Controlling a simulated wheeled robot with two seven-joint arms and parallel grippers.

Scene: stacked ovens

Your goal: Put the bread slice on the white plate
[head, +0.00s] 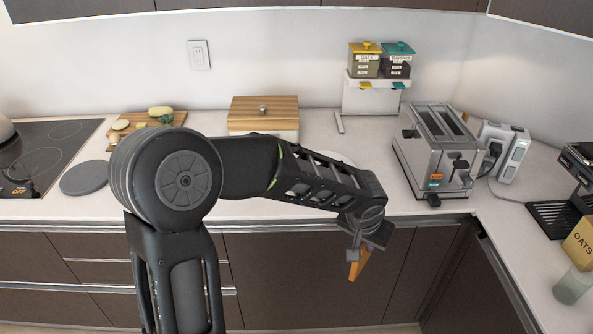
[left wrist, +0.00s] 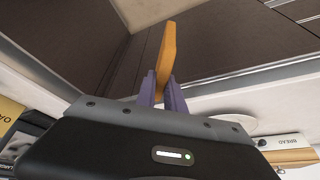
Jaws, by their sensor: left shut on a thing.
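The bread slice (head: 361,266) is a thin orange-brown piece hanging tilted below my left gripper (head: 354,252), in front of the lower cabinets and beyond the counter's front edge. In the left wrist view the slice (left wrist: 166,52) stands edge-on between the two purple fingers of my left gripper (left wrist: 161,88), which are shut on it. The white plate (head: 338,157) lies on the counter behind my left forearm; only its far rim shows. A pale round edge that looks like the plate (left wrist: 235,118) shows in the left wrist view. My right gripper is not in view.
A toaster (head: 436,148) stands right of the plate. A wooden-lidded box (head: 263,116) stands behind my arm. A cutting board (head: 146,128) with food and a cooktop (head: 45,150) are at left. A canister rack (head: 377,82) is at the back.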

